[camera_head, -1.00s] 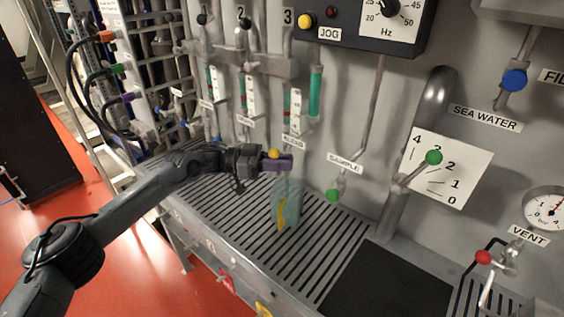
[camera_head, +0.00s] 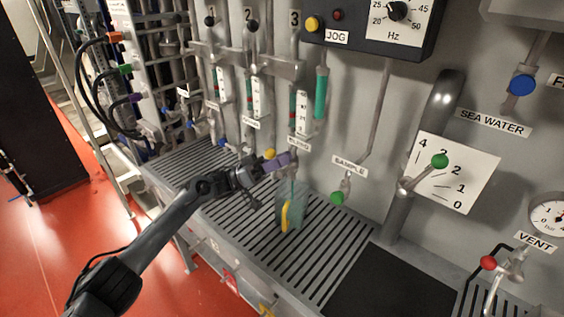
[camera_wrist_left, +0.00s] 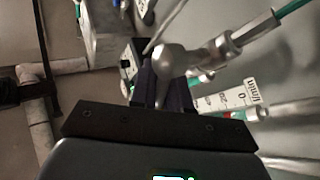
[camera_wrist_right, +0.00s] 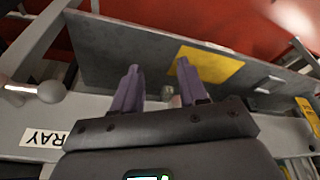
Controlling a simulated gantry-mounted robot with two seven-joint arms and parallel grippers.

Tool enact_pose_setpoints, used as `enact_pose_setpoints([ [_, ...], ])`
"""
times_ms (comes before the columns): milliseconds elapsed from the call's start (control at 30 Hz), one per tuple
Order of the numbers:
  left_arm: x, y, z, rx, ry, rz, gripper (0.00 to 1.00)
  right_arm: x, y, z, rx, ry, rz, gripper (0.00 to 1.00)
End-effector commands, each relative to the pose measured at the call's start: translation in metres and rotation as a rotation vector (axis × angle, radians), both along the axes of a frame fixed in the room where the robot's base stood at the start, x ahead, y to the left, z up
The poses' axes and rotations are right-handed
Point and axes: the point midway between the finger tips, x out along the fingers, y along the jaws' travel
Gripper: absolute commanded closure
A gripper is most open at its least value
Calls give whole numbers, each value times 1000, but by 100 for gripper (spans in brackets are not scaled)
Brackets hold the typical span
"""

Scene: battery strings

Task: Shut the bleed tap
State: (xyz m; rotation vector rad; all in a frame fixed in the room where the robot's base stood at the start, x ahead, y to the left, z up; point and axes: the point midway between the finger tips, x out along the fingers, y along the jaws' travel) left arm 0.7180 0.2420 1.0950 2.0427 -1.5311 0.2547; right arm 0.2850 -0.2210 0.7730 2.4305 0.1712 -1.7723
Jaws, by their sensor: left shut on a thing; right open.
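The bleed tap sits on the wall below its label (camera_head: 298,143), above the slotted grating. Its yellow knob (camera_head: 270,154) shows beside my left gripper (camera_head: 281,162), whose purple fingers are shut on the tap's handle. In the left wrist view, a grey rounded metal part (camera_wrist_left: 175,63) stands at the purple fingers (camera_wrist_left: 165,95) and hides part of the grip. A clear container (camera_head: 291,208) with something yellow stands below the tap. My right gripper (camera_wrist_right: 158,90) is open with its fingers apart, facing a grey panel; it is not in the head view.
The sample tap's green knob (camera_head: 337,198) is right of the bleed tap. Flow tubes (camera_head: 302,112) rise above it. A slotted grating (camera_head: 250,215) and a black mat (camera_head: 375,285) lie below. The vent's red knob (camera_head: 488,263) is at the lower right. A yellow plate (camera_wrist_right: 208,65) is near my right gripper.

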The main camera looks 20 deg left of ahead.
Motion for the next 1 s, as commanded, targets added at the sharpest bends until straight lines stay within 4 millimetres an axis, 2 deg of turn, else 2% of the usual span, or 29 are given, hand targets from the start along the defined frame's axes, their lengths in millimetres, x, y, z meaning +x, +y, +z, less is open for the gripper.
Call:
enact_pose_setpoints([
  [33, -1, 1, 14, -16, -24, -4, 100, 0, 0, 1, 1, 0, -1, 57],
  [433, -1, 2, 14, -22, -23, -3, 100, 0, 2, 1, 7, 0, -4, 57],
  [467, -1, 2, 14, -21, -22, -3, 79, 0, 2, 1, 7, -1, -4, 57],
  [567, -1, 3, 13, -21, -22, 0, 64, 0, 2, 1, 7, 0, -4, 57],
  [1000, 0, 2, 6, -16, -7, 1, 63, 0, 0, 0, 0, -1, 0, 57],
])
